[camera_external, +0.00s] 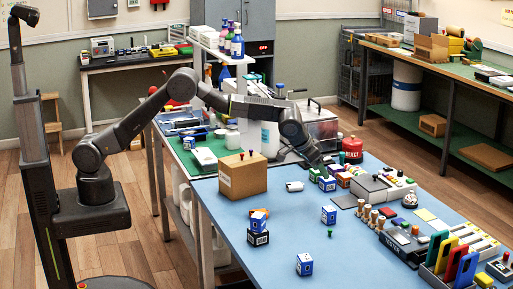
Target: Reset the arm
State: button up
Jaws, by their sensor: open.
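My arm reaches from its column at the left across to the blue-topped table (275,225). My gripper (322,172) points down over the far part of this table, just above or beside a group of small coloured boxes (327,184). The gripper is open and small in the view. I cannot tell whether it touches any of the boxes, and its fingertips are partly lost against them.
A cardboard box (242,175) stands at the table's far left. Small blue-and-white boxes (304,264) stand on the open front part. Stamps, folders (466,268) and a grey device (402,243) crowd the right side. A red can (351,149) stands behind.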

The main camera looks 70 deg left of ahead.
jog(key=f, duration=0.5)
jog(key=f+p, duration=0.1)
jog(key=f, duration=0.4)
jog(key=shift+w+a, duration=0.15)
jog(key=shift+a, duration=0.05)
dwell(0.7)
